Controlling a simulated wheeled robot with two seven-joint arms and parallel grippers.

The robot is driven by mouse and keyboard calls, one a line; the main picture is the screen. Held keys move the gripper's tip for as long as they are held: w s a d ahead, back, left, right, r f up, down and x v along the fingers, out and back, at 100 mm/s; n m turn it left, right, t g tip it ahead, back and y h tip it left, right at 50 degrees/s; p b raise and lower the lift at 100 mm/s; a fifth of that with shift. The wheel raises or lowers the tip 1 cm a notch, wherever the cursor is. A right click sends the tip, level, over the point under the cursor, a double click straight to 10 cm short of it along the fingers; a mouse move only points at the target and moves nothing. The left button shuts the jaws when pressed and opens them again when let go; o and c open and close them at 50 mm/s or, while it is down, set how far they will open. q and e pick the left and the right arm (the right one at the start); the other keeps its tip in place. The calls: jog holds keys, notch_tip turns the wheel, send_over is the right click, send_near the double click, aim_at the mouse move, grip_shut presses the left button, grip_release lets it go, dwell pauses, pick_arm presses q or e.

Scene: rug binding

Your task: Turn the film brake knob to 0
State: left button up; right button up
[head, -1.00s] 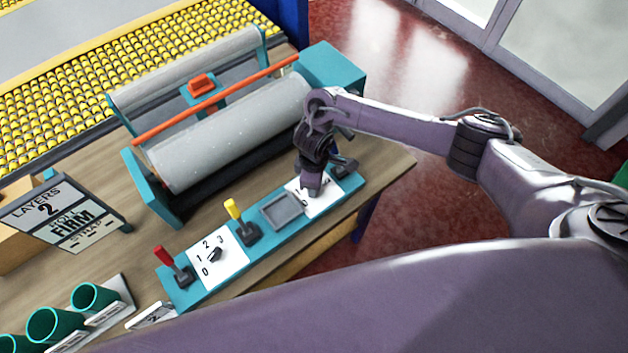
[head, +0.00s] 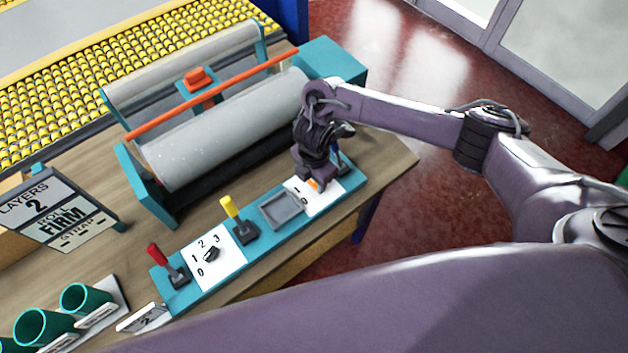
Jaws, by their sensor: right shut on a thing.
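The teal control panel (head: 187,296) runs along the front of the wooden bench. Its right dial plate (head: 325,203) is white, with a few marks showing beside my gripper. My right gripper (head: 318,183) points down over this plate and is shut on the knob there. The gripper hides most of the knob, so its pointer cannot be read. A bit of orange shows at the fingertips. A second white dial plate (head: 228,270), marked 0 to 3, has a black knob (head: 211,254) with nothing touching it. No film brake label is readable. My left gripper is not in view.
A red lever (head: 157,255), a yellow lever (head: 228,207) and a grey tray (head: 282,210) are on the panel. A grey roller (head: 220,130) with an orange bar stands behind. A sign (head: 55,210) reads layers 2, firm. Green cups (head: 84,300) stand front left.

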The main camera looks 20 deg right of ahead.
jog(key=n+b, duration=0.3)
jog(key=n, duration=0.2)
jog(key=shift+w+n, duration=0.1)
jog(key=shift+n, duration=0.2)
jog(key=n+b, duration=0.1)
jog(key=n, duration=0.3)
jog(key=shift+b, duration=0.35)
jog(key=n+b, duration=0.2)
jog(key=n, duration=0.3)
jog(key=shift+n, duration=0.4)
jog(key=n+b, duration=0.2)
jog(key=n, duration=0.3)
jog(key=shift+r, duration=0.1)
jog(key=shift+n, duration=0.3)
jog(key=o, duration=1)
